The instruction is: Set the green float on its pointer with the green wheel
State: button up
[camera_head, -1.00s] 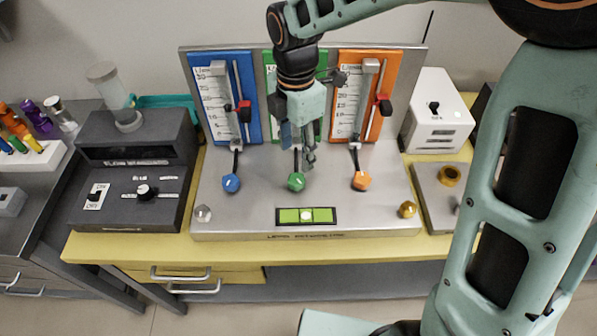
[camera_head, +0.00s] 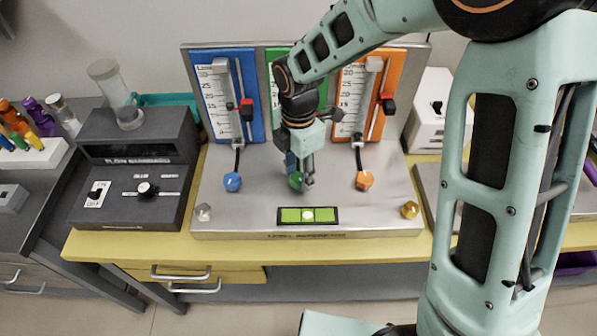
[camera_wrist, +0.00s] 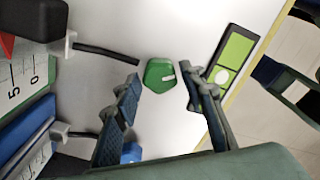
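The green wheel (camera_head: 295,181) is on the sloping grey base plate, below the green panel (camera_head: 274,64). In the head view it is partly hidden by my gripper (camera_head: 304,182).
The blue wheel (camera_head: 232,182) is left of my gripper and the orange wheel (camera_head: 364,181) right. A green level (camera_head: 307,215) lies in front. A dark instrument box (camera_head: 135,165) stands left and a white box (camera_head: 430,106) right.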

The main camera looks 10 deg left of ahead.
jog(key=c, duration=0.8)
jog(key=shift+o, duration=0.2)
jog(key=shift+m, duration=0.3)
jog(key=m, duration=0.4)
jog(key=shift+b, duration=0.4)
jog(key=m+b, duration=0.1)
jog(key=m, duration=0.4)
jog(key=shift+m, duration=0.4)
jog(key=m+b, duration=0.1)
jog(key=m, duration=0.5)
jog(key=shift+b, duration=0.3)
jog(key=m, duration=0.5)
jog(key=shift+m+b, duration=0.3)
jog(key=shift+b, duration=0.1)
